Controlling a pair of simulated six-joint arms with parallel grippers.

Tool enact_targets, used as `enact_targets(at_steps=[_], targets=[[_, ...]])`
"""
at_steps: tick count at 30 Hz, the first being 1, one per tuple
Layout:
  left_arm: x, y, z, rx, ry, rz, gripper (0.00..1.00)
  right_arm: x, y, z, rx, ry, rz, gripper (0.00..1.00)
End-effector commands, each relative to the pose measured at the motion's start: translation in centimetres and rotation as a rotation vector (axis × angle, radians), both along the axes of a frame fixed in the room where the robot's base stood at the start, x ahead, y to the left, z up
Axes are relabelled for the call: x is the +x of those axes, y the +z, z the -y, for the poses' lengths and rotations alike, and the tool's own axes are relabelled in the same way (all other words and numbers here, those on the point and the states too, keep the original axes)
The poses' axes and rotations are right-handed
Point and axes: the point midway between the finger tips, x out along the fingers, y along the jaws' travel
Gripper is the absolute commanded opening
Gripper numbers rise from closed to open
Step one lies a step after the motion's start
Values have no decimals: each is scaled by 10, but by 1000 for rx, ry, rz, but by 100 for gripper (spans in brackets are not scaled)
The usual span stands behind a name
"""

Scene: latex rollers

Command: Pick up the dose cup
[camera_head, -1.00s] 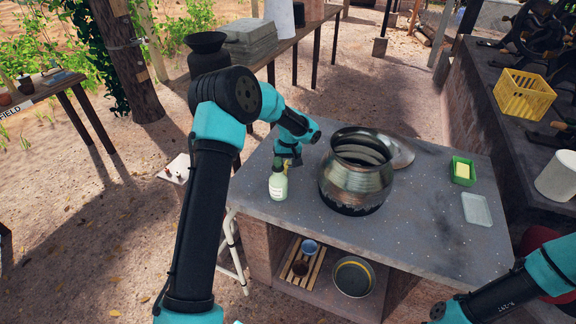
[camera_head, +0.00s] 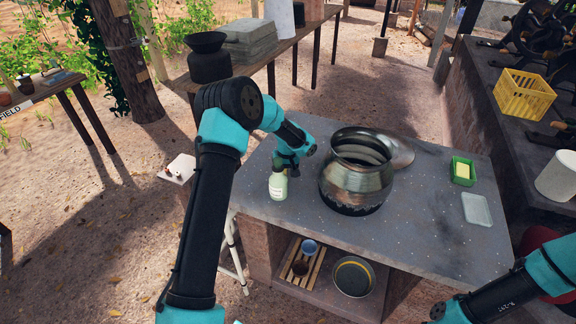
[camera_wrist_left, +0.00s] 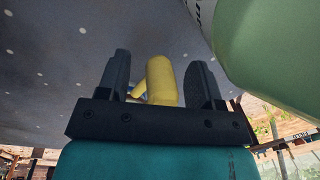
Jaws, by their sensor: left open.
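A small yellow cup with a handle, which I take to be the dose cup (camera_wrist_left: 161,84), shows in the left wrist view between the two black fingers. My left gripper (camera_wrist_left: 160,60) is open, with one finger on each side of it; I cannot tell whether either finger touches it. In the head view my left gripper (camera_head: 288,165) is low over the table's left end, and the cup is hidden there. My right arm shows at the lower right of the head view, but its gripper does not.
A pale green bottle (camera_head: 278,187) stands right beside my left gripper and fills the upper right of the wrist view (camera_wrist_left: 275,50). A large metal pot (camera_head: 355,185) stands to the right.

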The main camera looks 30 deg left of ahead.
Motion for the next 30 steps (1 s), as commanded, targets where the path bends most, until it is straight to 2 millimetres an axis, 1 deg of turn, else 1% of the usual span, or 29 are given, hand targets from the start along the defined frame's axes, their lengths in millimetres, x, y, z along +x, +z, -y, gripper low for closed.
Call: enact_targets(at_steps=[2,3,20,21,27,30], targets=[[0,0,0,0,0,0,60,0,0,0,0,0,0,43],[0,0,0,0,0,0,58,0,0,0,0,0,0,43],[0,0,0,0,0,0,4,0,0,0,0,0,0,43],[0,0,0,0,0,0,3,0,0,0,0,0,0,43],[0,1,0,0,0,0,3,0,0,0,0,0,0,43],[0,4,0,0,0,1,2,0,0,0,0,0,0,43]])
